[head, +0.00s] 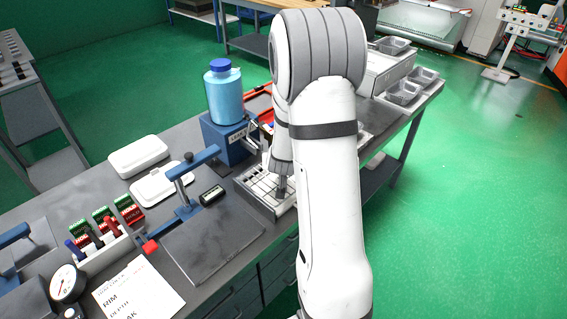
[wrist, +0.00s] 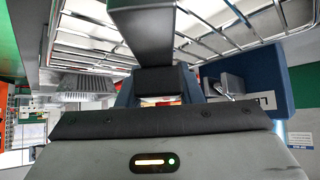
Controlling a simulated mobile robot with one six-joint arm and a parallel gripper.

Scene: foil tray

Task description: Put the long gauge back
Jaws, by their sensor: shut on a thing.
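My gripper (head: 281,193) points down at the white compartment tray (head: 246,187) on the bench, beside the blue stand. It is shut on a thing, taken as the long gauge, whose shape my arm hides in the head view. In the wrist view my gripper (wrist: 160,85) fills the middle, and its dark parts cover most of what it holds. Bright-edged tray compartments (wrist: 85,40) show behind it. I cannot tell whether the held thing touches the tray.
A blue stand (head: 222,140) with a light-blue bottle (head: 224,97) stands behind the tray. A dark plate (head: 212,243) with a blue clamp post (head: 187,198) lies in front. White boxes (head: 138,156) are left; grey bins (head: 403,92) stand far right. My arm hides the bench's middle.

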